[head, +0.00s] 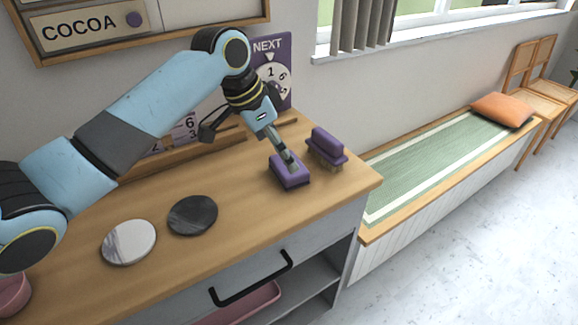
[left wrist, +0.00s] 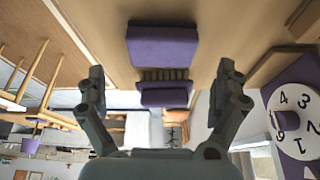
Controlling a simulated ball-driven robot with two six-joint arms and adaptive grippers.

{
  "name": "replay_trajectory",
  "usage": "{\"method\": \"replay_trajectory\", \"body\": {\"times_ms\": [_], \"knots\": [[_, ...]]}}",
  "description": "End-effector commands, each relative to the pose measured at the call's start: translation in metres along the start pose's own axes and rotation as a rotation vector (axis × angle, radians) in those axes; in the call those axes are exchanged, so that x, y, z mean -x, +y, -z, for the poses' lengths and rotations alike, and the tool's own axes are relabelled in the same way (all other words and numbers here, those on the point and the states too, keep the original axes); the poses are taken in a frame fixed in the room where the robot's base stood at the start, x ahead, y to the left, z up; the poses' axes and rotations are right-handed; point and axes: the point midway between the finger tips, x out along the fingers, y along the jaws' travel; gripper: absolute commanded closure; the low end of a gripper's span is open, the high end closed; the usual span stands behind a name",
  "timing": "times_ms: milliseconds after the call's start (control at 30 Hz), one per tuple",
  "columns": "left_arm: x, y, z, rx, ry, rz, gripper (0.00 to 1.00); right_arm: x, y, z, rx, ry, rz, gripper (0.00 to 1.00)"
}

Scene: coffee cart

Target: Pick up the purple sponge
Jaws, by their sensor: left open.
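The purple sponge (head: 290,179) lies flat on the wooden counter near its right end. In the left wrist view the sponge (left wrist: 162,45) is the plain purple block at the top, centred between the fingers. My left gripper (head: 288,162) points down over the sponge, and its fingers hide part of the top. In the left wrist view the gripper (left wrist: 162,72) is open, with a finger on each side and nothing held. I cannot tell whether a fingertip touches the sponge. My right gripper is in neither view.
A purple brush (head: 326,146) with bristles stands close behind and right of the sponge; it also shows in the left wrist view (left wrist: 165,97). Dark (head: 193,215) and white (head: 129,242) round coasters lie to the left. A purple dial sign (head: 273,62) stands behind.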

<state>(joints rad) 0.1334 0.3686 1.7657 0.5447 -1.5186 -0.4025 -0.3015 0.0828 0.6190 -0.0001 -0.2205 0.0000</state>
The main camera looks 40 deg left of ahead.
Motion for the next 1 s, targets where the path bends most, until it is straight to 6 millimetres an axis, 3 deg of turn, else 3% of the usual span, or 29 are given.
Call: {"method": "replay_trajectory", "body": {"times_ms": [67, 167, 500, 767, 1000], "knots": [[-0.009, 0.000, 0.000, 0.000, -0.001, -0.001, 0.00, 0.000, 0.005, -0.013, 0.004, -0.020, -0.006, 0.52], [-0.015, 0.000, 0.000, 0.000, -0.001, 0.000, 0.00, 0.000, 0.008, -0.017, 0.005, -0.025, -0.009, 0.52], [-0.062, 0.001, 0.001, 0.000, -0.001, 0.000, 0.00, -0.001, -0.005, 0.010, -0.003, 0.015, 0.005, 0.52], [-0.065, 0.000, 0.001, -0.002, -0.002, 0.002, 0.00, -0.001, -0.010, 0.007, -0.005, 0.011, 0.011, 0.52], [-0.065, 0.000, 0.001, -0.001, -0.002, 0.002, 0.31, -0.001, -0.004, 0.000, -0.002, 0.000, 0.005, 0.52]]}}
